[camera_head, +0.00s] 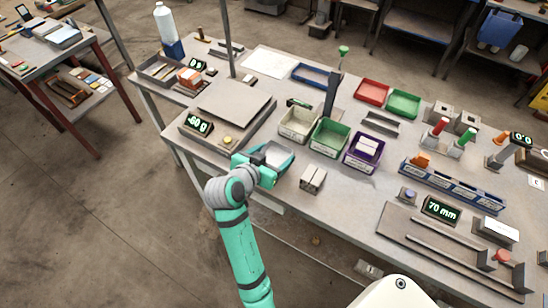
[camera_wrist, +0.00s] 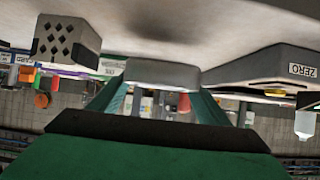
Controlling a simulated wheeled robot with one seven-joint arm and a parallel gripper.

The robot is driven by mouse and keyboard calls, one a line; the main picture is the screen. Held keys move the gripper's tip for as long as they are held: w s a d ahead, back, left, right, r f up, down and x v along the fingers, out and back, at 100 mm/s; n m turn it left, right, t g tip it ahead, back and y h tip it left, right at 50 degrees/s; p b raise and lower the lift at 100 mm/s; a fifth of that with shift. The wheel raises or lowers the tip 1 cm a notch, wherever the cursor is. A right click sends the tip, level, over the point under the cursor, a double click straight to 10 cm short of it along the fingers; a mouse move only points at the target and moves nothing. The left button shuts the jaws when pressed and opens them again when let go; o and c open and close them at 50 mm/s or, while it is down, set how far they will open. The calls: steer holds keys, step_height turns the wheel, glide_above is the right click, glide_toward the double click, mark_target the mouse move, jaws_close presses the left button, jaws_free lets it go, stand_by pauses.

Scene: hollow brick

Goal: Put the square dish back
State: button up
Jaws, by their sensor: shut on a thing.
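My gripper (camera_head: 270,163) is at the table's near edge, in front of the scale and left of the bins. It is shut on a pale grey piece that looks like the square dish (camera_head: 278,154); the teal fingers hide part of it. In the wrist view the grey dish (camera_wrist: 162,73) shows edge-on between the fingertips. The scale (camera_head: 237,102) has a flat grey plate, and its display (camera_head: 200,125) reads -60 g. The scale's side, marked ZERO, shows at right in the wrist view (camera_wrist: 270,68). I cannot tell whether the dish touches the table.
A small pale block (camera_head: 313,178) stands right of my gripper. Cream (camera_head: 298,124), green (camera_head: 329,138) and purple (camera_head: 362,152) bins stand behind it. A dark post (camera_head: 331,95) rises behind the bins. A strip of bare table lies right of the block.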

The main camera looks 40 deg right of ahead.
mark_target(275, 161)
steer(key=shift+d+f, duration=0.2)
steer(key=shift+f, duration=0.2)
steer(key=shift+w+f, duration=0.2)
steer(key=shift+f, duration=1.35)
steer(key=shift+d+f, duration=0.1)
steer(key=o, duration=1.1)
steer(key=shift+c, duration=0.2)
